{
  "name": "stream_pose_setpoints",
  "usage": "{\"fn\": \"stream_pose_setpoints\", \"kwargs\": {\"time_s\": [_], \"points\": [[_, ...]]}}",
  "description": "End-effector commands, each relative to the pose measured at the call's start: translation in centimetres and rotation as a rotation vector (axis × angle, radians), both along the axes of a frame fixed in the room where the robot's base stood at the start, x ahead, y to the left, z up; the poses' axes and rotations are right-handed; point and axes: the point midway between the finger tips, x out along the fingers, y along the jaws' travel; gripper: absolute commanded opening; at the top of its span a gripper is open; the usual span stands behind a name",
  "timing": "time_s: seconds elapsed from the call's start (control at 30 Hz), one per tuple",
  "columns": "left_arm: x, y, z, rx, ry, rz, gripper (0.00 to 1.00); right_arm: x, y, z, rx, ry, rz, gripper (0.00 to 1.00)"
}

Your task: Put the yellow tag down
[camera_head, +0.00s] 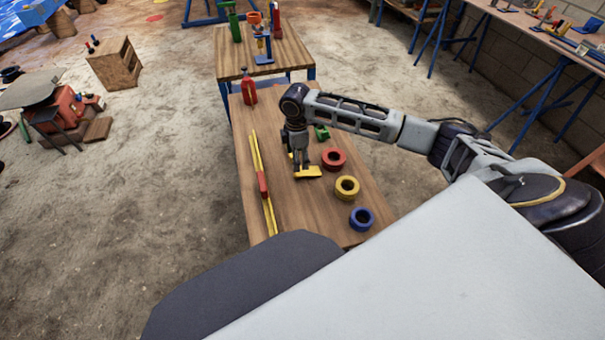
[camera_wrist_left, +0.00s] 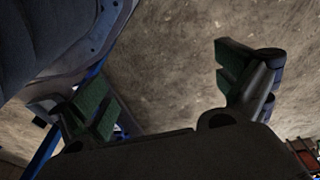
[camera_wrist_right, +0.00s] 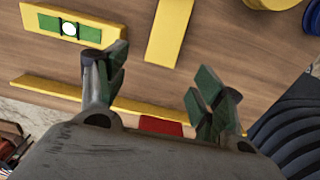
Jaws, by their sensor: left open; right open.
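The yellow tag (camera_head: 310,172) lies flat on the wooden table top, just below my right gripper (camera_head: 300,168). In the right wrist view it is a plain yellow strip (camera_wrist_right: 168,32) beyond the fingertips. My right gripper (camera_wrist_right: 155,88) is open with nothing between its fingers. The head view does not show clearly how close the fingertips are to the tag. My left gripper (camera_wrist_left: 170,85) is open and empty over the dirt floor, seen only in its own wrist view.
A red ring (camera_head: 333,159), yellow ring (camera_head: 347,188) and blue ring (camera_head: 362,219) stand right of the tag. A long yellow bar with a red middle (camera_head: 263,184) lies left. A red bottle (camera_head: 248,88) stands at the far end; a green object (camera_head: 321,132) lies beyond the rings.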

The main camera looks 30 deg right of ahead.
Motion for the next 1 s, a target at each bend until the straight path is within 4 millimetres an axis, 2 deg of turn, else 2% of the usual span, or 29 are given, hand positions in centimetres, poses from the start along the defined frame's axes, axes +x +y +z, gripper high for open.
{"fn": "stream_pose_setpoints", "kwargs": {"time_s": [0.1,0.3,0.77,1.0], "points": [[0.0,-0.2,0.8,-0.003,0.004,-0.002,1.0,0.0,0.0,-1.3,0.0,0.002,-0.001,0.68],[0.0,-0.4,2.0,-0.007,0.01,-0.004,1.0,0.0,0.0,-2.7,0.0,0.0,0.0,0.68],[0.0,-0.4,2.2,-0.006,0.01,-0.005,1.0,0.0,0.0,-2.9,0.0,0.0,-0.001,0.68],[0.0,-0.5,2.6,-0.006,0.019,-0.006,1.0,-0.1,0.0,-3.9,0.0,0.0,-0.001,0.68]]}}
